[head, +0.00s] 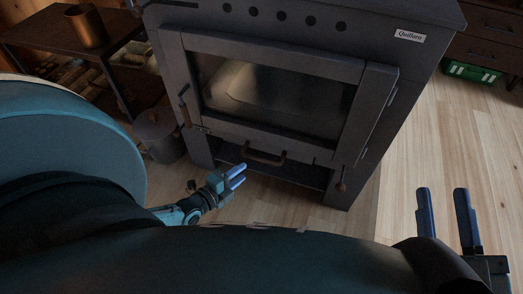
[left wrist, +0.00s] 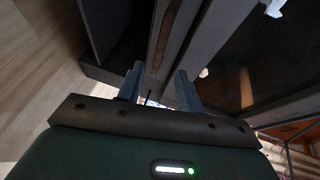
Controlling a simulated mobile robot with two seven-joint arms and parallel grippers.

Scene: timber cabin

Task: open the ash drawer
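The dark grey stove (head: 365,140) stands in front of me with its glass door (head: 270,95) shut. Below the door is the ash drawer front, with a curved brownish handle (head: 262,157); the drawer looks shut. My left gripper (head: 238,177) is low in front of the stove, just left of and nearer than the handle, with its blue fingers apart and nothing seen between them. In the left wrist view the fingers (left wrist: 160,88) are parted, pointing at the stove; a long brown bar (left wrist: 168,35), perhaps the handle, lies ahead. My right gripper (head: 443,215) is open and empty, well to the right.
A dark lidded pot (head: 158,135) stands on the floor left of the stove. A shelf table (head: 45,30) with a brass pot (head: 86,25) is at the far left. A green crate (head: 470,72) is at the right. The wooden floor (head: 440,130) right of the stove is clear.

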